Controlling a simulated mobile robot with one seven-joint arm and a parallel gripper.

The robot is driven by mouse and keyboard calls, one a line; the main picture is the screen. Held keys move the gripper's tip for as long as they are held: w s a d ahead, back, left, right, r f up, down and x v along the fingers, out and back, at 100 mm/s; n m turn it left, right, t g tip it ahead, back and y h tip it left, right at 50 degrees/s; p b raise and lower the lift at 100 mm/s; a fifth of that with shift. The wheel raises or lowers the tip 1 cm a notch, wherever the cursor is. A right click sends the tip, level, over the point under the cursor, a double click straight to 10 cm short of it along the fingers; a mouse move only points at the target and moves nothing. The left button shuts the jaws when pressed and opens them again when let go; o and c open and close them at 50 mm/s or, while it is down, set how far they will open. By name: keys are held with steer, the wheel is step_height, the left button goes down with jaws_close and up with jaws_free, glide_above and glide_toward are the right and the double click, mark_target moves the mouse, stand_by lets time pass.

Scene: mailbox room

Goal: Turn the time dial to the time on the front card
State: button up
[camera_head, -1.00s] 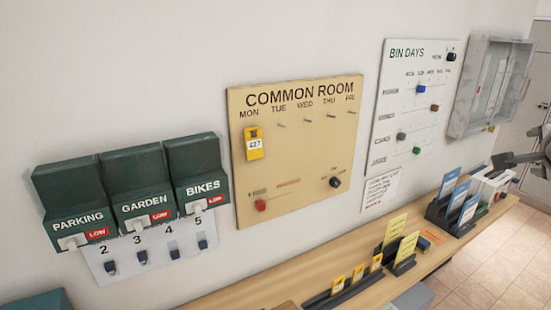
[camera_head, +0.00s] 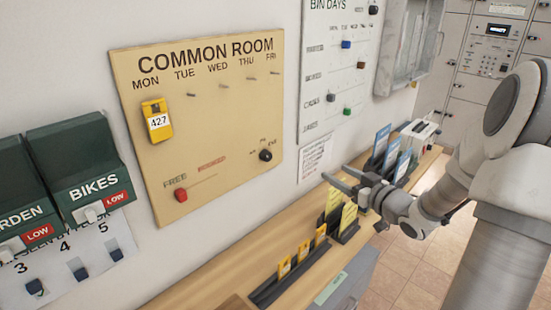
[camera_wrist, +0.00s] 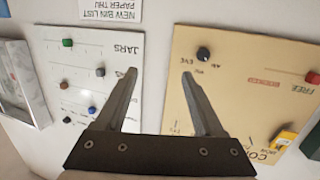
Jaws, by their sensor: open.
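The time dial (camera_head: 265,155) is a small black knob at the lower right of the tan COMMON ROOM board (camera_head: 215,130), with tiny AM, PM and EVE marks around it. It also shows in the wrist view (camera_wrist: 203,54), upside down, where it sits above and to the right of my right fingertip. My gripper (camera_head: 338,182) is open and empty, in front of the shelf to the right of the board and apart from the dial. Yellow cards (camera_head: 347,216) stand in a black holder on the shelf beneath my gripper; their writing is too small to read.
A red slider (camera_head: 181,195) sits by FREE. The BIN DAYS board (camera_head: 318,80) is to the right. Blue cards (camera_head: 391,155) and smaller yellow tags (camera_head: 303,252) stand on the wooden shelf (camera_head: 205,280).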

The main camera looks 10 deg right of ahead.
steer(key=s+a+f+n+y, duration=0.1)
steer(key=s+a+n+y, duration=0.15)
steer(key=a+y, duration=0.2)
steer(key=p, duration=0.1)
glide_toward(269, 158)
steer(key=shift+n+g, duration=0.25)
steer(key=shift+g, duration=0.15)
steer(key=x, duration=0.8)
steer(key=shift+w+r, duration=0.25)
steer(key=shift+r, duration=0.05)
jaws_close()
